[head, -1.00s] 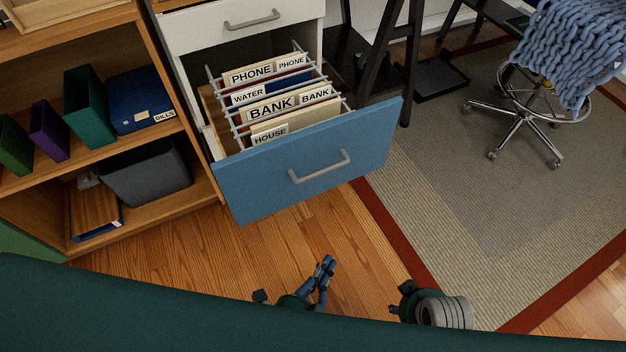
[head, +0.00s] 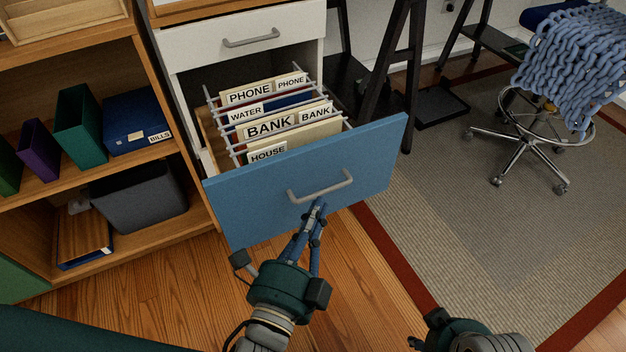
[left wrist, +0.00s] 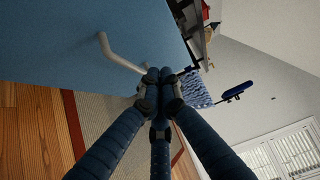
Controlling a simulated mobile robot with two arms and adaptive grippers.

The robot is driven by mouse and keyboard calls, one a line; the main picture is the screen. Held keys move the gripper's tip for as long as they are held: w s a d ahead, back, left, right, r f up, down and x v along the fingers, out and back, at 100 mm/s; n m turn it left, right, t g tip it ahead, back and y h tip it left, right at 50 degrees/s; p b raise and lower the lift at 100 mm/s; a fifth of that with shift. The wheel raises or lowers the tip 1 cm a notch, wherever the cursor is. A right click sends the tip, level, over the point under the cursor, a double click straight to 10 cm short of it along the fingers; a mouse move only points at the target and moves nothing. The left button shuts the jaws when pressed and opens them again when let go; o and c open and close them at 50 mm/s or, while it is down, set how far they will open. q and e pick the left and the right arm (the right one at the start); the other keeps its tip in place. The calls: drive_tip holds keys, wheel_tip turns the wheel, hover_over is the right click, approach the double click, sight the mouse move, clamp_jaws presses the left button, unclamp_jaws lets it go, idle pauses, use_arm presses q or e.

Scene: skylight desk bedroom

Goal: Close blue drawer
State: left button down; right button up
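The blue drawer (head: 262,202) stands pulled out from the white cabinet (head: 245,42), its front facing me. It has a grey bar handle (head: 322,190), which also shows in the left wrist view (left wrist: 119,55). Hanging files (head: 275,122) labelled PHONE, WATER, BANK and HOUSE fill the drawer. My left gripper (head: 318,206) has its fingertips together just below the handle, close to the drawer front. In the left wrist view its fingers meet beside the handle, with nothing visible between them. Contact with the drawer is unclear. My right gripper (head: 452,330) shows only its body at the bottom edge; its fingers are hidden.
A wooden shelf (head: 145,170) with binders, a blue box (head: 134,122) and a grey bin (head: 138,198) stands to the left. A black desk frame (head: 400,70) and a wheeled chair (head: 525,140) with a blue knit throw are to the right. Wooden floor (head: 190,280) lies open in front.

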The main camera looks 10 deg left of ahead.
sight(320, 164)
use_arm(q)
drive_tip(key=w, duration=0.2)
drive_tip(key=w+a, duration=0.1)
drive_tip(key=w, duration=0.3)
drive_tip(key=shift+w+a, duration=0.25)
drive_tip(key=shift+w, duration=0.15)
drive_tip(key=shift+w+a, duration=0.1)
